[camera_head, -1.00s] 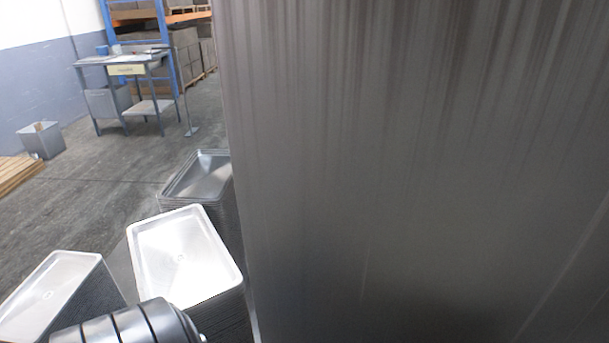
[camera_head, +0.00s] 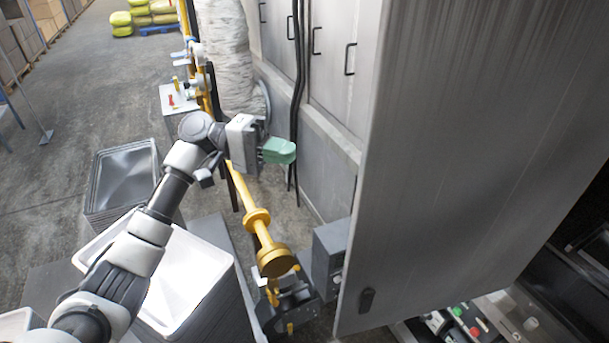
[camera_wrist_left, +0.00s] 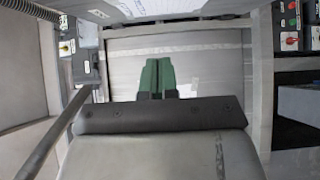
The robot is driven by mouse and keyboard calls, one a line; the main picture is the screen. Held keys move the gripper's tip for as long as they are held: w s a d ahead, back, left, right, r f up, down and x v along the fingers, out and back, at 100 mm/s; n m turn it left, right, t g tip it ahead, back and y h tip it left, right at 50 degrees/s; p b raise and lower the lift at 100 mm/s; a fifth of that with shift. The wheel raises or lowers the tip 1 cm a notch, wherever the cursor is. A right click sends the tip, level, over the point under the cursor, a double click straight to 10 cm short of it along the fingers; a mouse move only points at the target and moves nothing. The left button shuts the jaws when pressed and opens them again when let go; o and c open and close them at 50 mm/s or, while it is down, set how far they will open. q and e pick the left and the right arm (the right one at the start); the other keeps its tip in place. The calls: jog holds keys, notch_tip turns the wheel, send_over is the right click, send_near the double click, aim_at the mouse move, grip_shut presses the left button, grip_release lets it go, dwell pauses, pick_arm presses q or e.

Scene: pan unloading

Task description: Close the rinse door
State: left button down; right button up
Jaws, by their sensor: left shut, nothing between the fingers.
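The rinse door seems to be the large grey metal panel (camera_head: 465,130) at the right of the head view, standing open at an angle. A small dark handle or latch (camera_head: 367,299) sits near its lower left corner. My left gripper (camera_head: 291,152), with green fingers, is shut and empty, to the left of the panel and apart from it. In the left wrist view the green fingers (camera_wrist_left: 157,79) are together in front of a grey metal surface (camera_wrist_left: 205,60). My right gripper is not in view.
Stacks of metal trays (camera_head: 122,180) stand at the left, below and beside my left arm. A yellow pipe (camera_head: 262,235) and a grey box (camera_head: 330,255) are below the gripper. Grey cabinets (camera_head: 335,60) stand behind. A control panel (camera_head: 470,322) with coloured buttons is at lower right.

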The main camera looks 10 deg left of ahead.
pick_arm(q)
jog(key=s+d+p, duration=0.5)
jog(key=d+p, duration=0.1)
jog(key=d, duration=0.6)
jog(key=shift+d+r, duration=0.2)
jog(key=shift+r, duration=0.2)
jog(key=shift+s, duration=0.1)
